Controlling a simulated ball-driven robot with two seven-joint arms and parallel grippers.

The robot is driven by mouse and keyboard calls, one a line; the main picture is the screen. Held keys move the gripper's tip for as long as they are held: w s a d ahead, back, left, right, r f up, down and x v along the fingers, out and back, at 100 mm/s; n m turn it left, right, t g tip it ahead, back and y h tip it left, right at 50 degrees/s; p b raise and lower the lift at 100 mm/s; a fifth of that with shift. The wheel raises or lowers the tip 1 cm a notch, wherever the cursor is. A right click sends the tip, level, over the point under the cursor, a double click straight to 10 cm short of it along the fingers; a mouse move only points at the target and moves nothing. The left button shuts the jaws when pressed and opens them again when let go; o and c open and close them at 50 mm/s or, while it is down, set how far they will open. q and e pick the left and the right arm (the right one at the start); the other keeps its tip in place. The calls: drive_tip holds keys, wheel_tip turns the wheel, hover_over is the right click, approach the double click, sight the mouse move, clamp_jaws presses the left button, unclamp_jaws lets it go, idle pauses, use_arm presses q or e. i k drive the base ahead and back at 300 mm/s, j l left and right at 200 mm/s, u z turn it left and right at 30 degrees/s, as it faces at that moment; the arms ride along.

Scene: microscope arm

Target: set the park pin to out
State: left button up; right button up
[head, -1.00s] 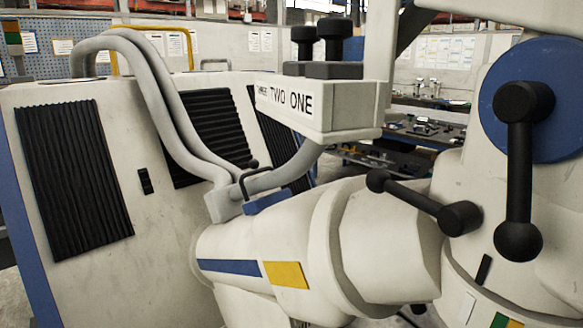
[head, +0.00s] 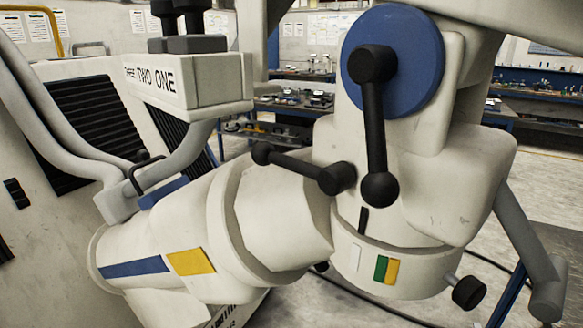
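The white microscope arm fills the view, with a thick white joint (head: 275,220) at its middle. A black knob (head: 468,292) on a short grey shaft sticks out at the lower right of the joint housing (head: 405,270). It may be the park pin, but I cannot be sure, nor tell how far it is drawn out. A green and yellow label (head: 386,270) is on the housing to its left. Neither of my grippers is in view.
A black lever (head: 375,125) hangs from a blue disc (head: 395,60), and another black lever (head: 303,168) juts left. A grey bar handle (head: 525,240) hangs at the right. Workbenches (head: 285,105) stand behind, with open floor at right.

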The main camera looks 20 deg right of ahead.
sight(468, 293)
drive_tip(key=z, duration=0.45)
drive_tip(key=i+j+z, duration=0.1)
drive_tip(key=z, duration=0.3)
drive_tip(key=j+z, duration=0.15)
drive_tip(key=z, duration=0.3)
drive_tip(key=j+z, duration=0.1)
drive_tip(key=z, duration=0.3)
drive_tip(key=j+z, duration=0.1)
drive_tip(key=z, duration=0.35)
